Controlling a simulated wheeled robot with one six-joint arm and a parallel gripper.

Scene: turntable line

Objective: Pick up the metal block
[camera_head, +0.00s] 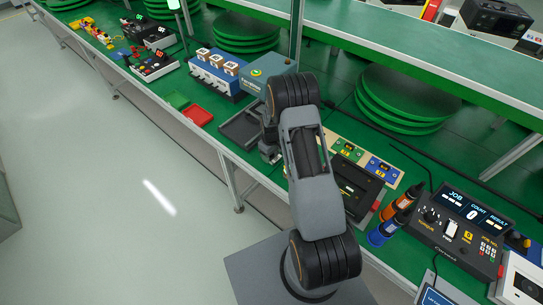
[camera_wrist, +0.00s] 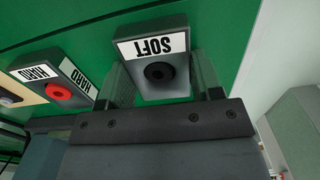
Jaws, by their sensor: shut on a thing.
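In the wrist view my gripper (camera_wrist: 162,82) has one finger on each side of a dark grey block (camera_wrist: 150,88). The block has a white label reading SOFT and a round black knob or hole on its face. My gripper is shut on this block. Whether it is bare metal, I cannot tell. In the head view my arm hides most of the gripper (camera_head: 270,153) and I cannot make out the block there.
In the wrist view a grey piece with a red knob (camera_wrist: 59,91) and HARD labels is at left. In the head view a dark tray (camera_head: 240,130), a red tray (camera_head: 198,115), a dark case (camera_head: 357,187) and a control box (camera_head: 460,230) stand on the green bench (camera_head: 222,151).

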